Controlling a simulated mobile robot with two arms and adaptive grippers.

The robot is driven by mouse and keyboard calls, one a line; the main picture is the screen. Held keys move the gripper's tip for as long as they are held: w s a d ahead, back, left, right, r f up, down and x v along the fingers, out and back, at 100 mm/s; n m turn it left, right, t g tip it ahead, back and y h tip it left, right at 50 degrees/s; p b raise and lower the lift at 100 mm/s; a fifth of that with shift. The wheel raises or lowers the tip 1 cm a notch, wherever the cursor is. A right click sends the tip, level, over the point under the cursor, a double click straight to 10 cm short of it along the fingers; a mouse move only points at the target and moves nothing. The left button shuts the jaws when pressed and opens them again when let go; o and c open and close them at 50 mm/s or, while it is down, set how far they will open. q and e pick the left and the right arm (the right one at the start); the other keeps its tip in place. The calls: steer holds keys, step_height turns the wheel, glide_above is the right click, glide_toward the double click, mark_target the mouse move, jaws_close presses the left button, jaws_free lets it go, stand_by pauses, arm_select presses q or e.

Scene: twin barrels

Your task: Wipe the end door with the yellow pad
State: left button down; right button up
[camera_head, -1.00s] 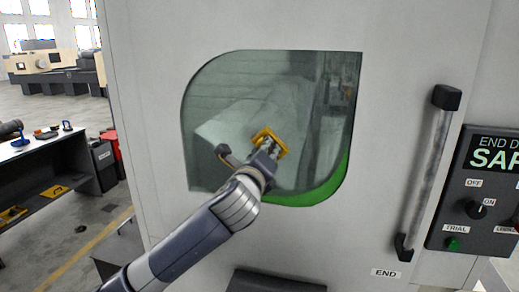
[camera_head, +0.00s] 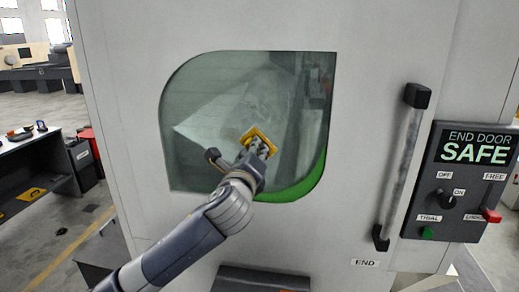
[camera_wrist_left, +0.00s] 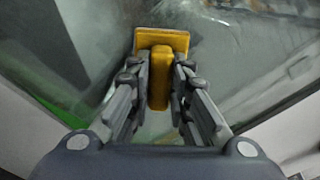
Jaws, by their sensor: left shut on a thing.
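The end door (camera_head: 365,60) is a pale grey machine door with a rounded window (camera_head: 215,90) in it. The window glass looks hazy, with a green strip along its lower right edge. My left gripper (camera_head: 259,150) is in front of the lower middle of the window. It is shut on the grip of the yellow pad (camera_head: 262,134). In the left wrist view, the yellow pad (camera_wrist_left: 162,40) sits flat side toward the glass, its grip between the fingers. I cannot tell whether the pad touches the glass. My right gripper is not in view.
A vertical door handle (camera_head: 402,165) stands right of the window. A dark control panel (camera_head: 460,183) beside it reads "END DOOR SAFE" and carries knobs and switches. A dark table (camera_head: 35,165) with small items stands at the left.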

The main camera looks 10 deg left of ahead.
arm_select(q)
steer(key=shift+w+a+r+p, duration=0.1)
steer(key=shift+a+p, duration=0.7)
steer(key=shift+a, duration=2.45)
steer(key=shift+a+p, duration=0.65)
steer(key=shift+a, duration=1.15)
steer(key=shift+d, duration=0.1)
steer(key=shift+s, duration=2.85)
